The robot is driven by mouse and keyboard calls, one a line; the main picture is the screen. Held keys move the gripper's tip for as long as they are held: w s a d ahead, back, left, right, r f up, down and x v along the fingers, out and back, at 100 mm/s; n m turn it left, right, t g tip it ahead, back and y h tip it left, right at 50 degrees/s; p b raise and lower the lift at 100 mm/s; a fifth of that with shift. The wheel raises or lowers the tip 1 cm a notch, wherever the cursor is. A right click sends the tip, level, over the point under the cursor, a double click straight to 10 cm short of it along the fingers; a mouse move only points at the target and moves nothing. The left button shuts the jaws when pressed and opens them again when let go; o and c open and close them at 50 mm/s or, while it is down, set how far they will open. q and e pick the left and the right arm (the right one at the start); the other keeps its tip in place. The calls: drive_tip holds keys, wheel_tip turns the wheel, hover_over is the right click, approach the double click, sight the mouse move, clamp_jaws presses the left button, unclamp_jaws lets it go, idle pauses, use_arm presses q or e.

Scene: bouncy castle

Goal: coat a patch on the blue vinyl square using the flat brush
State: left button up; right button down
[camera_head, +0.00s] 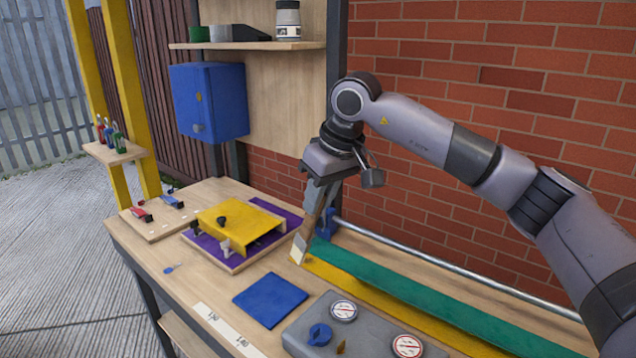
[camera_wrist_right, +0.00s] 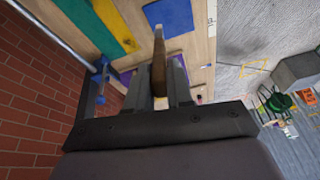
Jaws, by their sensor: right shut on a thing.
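My right gripper (camera_head: 318,205) is shut on the wooden handle of the flat brush (camera_head: 302,243). The brush points down with its pale bristles low, behind the blue square and near the end of the yellow strip. Whether the bristles touch anything is unclear. In the right wrist view the brush (camera_wrist_right: 159,60) stands between the fingers of my right gripper (camera_wrist_right: 159,80). My left gripper is not in view.
A yellow panel (camera_head: 240,224) with knobs sits on a purple base left of the brush. Yellow and green strips (camera_head: 420,287) run along the wall. A white label strip (camera_head: 228,330) lies in front.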

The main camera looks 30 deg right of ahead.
sight(307, 229)
drive_tip(key=shift+w+d, duration=0.25)
drive_tip(key=shift+w, duration=0.2)
drive_tip(key=shift+f, duration=0.2)
drive_tip(key=shift+s+f+b, duration=0.1)
drive_tip(key=shift+f+b, duration=0.5)
drive_tip(key=shift+b, duration=0.2)
wheel_tip(307, 229, down, 3)
drive_tip(key=b, duration=0.3)
drive_tip(key=shift+f, duration=0.2)
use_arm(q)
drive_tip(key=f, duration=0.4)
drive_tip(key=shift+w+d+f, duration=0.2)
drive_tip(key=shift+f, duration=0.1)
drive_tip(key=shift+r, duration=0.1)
use_arm(e)
drive_tip(key=shift+r, duration=0.1)
